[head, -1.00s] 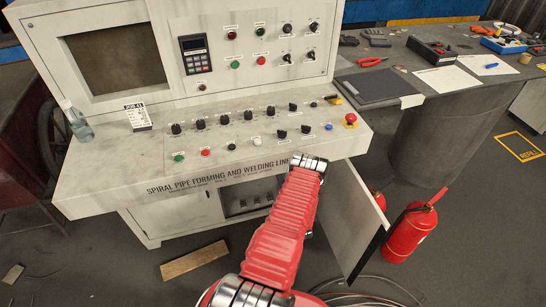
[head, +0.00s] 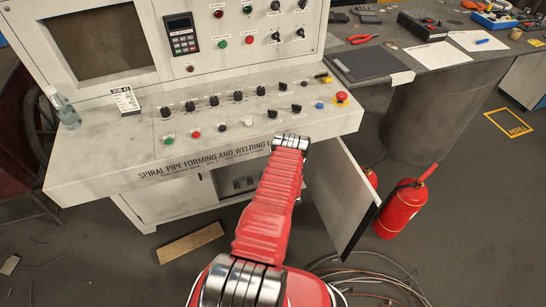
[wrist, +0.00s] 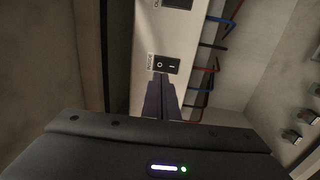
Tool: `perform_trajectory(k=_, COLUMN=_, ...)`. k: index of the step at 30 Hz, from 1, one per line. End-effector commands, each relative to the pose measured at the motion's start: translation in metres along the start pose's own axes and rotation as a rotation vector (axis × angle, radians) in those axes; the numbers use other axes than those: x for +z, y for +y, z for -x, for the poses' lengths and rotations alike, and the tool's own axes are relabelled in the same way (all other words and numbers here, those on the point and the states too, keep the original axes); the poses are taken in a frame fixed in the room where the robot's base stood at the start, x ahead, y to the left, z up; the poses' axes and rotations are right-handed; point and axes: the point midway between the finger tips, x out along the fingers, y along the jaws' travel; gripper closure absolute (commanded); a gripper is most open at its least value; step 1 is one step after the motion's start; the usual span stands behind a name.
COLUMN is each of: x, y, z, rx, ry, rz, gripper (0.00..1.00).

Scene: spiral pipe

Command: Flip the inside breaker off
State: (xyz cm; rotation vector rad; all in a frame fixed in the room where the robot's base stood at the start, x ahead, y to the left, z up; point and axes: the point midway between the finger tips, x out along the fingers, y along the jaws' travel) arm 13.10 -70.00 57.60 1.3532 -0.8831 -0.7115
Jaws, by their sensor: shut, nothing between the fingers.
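A black rocker switch (wrist: 165,65) with O and I marks sits on a pale panel (wrist: 178,35) in the wrist view. A label beside it seems to read INSIDE. My gripper (wrist: 159,78) is shut and empty, with its dark fingertips just below the switch; I cannot tell if they touch it. The upper part of another dark switch or unit (wrist: 178,3) is cut off at the top edge. In the head view my gripper is hidden below the console, and the open cabinet (head: 236,182) shows under the console front.
Red, blue and black wires (wrist: 207,70) run right of the panel. Small switches (wrist: 292,136) sit on the right wall. In the head view an open cabinet door (head: 338,195), a red extinguisher (head: 400,210) and loose cables (head: 375,275) lie to the right. A wooden board (head: 190,243) lies on the floor.

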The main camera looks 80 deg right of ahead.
Motion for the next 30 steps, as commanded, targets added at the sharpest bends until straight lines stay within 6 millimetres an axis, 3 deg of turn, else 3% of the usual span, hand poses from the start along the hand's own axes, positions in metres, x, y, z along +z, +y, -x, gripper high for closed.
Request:
perform_trajectory(k=9, x=0.0, y=0.0, z=-0.049, rx=0.002, ry=0.0, rz=0.001, gripper=1.0)
perform_trajectory(k=15, x=0.001, y=0.0, z=-0.072, rx=0.001, ry=-0.001, rz=0.001, gripper=1.0)
perform_trajectory(k=30, x=0.002, y=0.0, z=-0.08, rx=-0.001, ry=-0.003, rz=0.0, gripper=1.0)
